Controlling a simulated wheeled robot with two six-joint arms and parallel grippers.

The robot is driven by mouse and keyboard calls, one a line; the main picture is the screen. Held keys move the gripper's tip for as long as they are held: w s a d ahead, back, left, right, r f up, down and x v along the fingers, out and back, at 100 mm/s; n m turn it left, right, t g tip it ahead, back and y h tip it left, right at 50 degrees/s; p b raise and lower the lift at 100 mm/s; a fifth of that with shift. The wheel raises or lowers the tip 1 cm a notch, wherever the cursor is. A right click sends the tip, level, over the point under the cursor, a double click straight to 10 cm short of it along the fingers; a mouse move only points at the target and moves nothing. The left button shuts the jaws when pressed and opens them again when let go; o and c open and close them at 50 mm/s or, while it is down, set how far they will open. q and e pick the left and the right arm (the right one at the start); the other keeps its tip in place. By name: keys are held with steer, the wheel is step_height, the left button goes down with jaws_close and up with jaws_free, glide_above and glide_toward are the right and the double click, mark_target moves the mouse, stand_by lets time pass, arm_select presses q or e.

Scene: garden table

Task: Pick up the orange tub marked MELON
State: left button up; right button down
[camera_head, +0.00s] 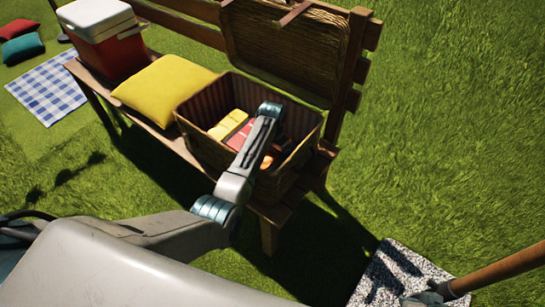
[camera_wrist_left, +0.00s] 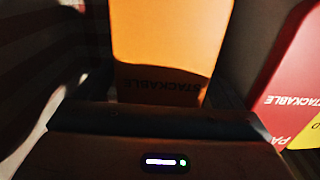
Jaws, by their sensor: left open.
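An orange tub (camera_wrist_left: 165,45) stands close in front of my left gripper (camera_wrist_left: 160,115) in the left wrist view. Upside-down STACKABLE lettering shows on it; no MELON mark is legible. In the head view a small orange patch (camera_head: 266,162) shows inside the wicker basket (camera_head: 205,150), beside my forearm. My left arm reaches over the basket, and its gripper is hidden there behind the arm. The left gripper is open; its fingers are dark and hard to make out, and I cannot tell whether they touch the tub.
A red container (camera_wrist_left: 285,85) with STACKABLE lettering stands right of the orange tub. Yellow items (camera_head: 230,124) lie in the basket. The basket stands on a wooden bench (camera_head: 160,138), its lid raised behind, beside a yellow cushion (camera_head: 165,88) and a red cooler (camera_head: 108,50).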

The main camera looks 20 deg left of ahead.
arm_select(q)
steer(key=shift+r, duration=0.1)
steer(key=c, duration=1.5)
